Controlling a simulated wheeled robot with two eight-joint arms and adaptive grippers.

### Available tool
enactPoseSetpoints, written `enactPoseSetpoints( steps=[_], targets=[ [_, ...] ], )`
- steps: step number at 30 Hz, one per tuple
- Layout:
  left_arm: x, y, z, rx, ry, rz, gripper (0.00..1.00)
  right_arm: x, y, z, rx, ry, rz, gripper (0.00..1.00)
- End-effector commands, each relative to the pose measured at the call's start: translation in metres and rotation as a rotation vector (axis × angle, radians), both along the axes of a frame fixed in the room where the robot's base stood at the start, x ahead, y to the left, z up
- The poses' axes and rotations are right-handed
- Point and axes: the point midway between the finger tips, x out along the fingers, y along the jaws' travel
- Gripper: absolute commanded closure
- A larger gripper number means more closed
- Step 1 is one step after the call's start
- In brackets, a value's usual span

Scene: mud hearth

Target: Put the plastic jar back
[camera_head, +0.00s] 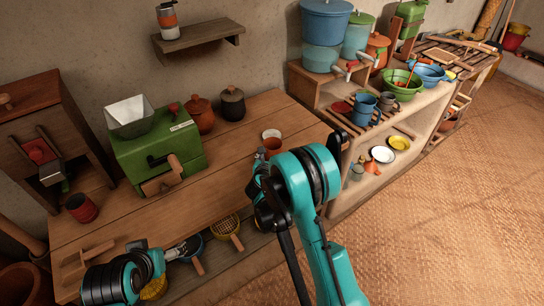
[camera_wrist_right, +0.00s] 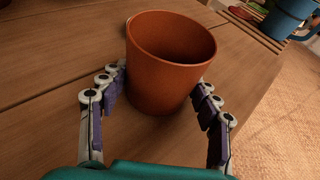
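A plain terracotta-coloured cup or jar stands between the fingers of my right gripper (camera_wrist_right: 160,92) in the right wrist view; this vessel (camera_wrist_right: 165,85) is open-topped and empty inside. The fingers are spread on either side of it, very close to its walls; contact is unclear. In the head view my right gripper (camera_head: 262,157) is partly hidden behind my arm, beside a small reddish cup (camera_head: 273,146) on the wooden table (camera_head: 245,125). My left gripper (camera_head: 184,250) is low at the table's front edge, and its fingers are unclear. I cannot tell which vessel is plastic.
A green box mill (camera_head: 165,145), a lidded orange jar (camera_head: 200,118) and a dark lidded jar (camera_head: 232,106) stand behind. A grey-and-orange container (camera_head: 168,22) is on the wall shelf (camera_head: 200,34). A shelf unit (camera_head: 345,185) with crockery stands right. Woven floor is clear.

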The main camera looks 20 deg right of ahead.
Motion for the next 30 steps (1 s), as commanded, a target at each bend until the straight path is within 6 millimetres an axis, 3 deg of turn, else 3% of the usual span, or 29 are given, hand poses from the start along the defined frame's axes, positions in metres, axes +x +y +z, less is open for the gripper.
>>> enactPoseSetpoints(
  steps=[1, 2, 14, 25, 30],
  targets=[
    [0.0, 0.0, 0.0, 0.0, 0.0, 0.0, 0.14, 0.0, 0.0, 0.0, 0.0, 0.0, 0.0, 0.25],
    [0.0, 0.0, 0.0, 0.0, 0.0, 0.0, 0.14, 0.0, 0.0, 0.0, 0.0, 0.0, 0.0, 0.17],
    [0.0, 0.0, 0.001, 0.0, 0.0, 0.0, 0.14, -0.002, 0.001, 0.005, 0.0, 0.0, 0.001, 0.17],
    [0.0, 0.0, 0.028, 0.0, 0.0, 0.0, 0.14, -0.063, 0.03, 0.035, 0.0, 0.0, 0.003, 0.17],
    [0.0, 0.0, 0.03, 0.0, 0.0, 0.0, 0.14, -0.088, 0.042, 0.043, 0.0, 0.0, 0.003, 0.17]
  ],
)
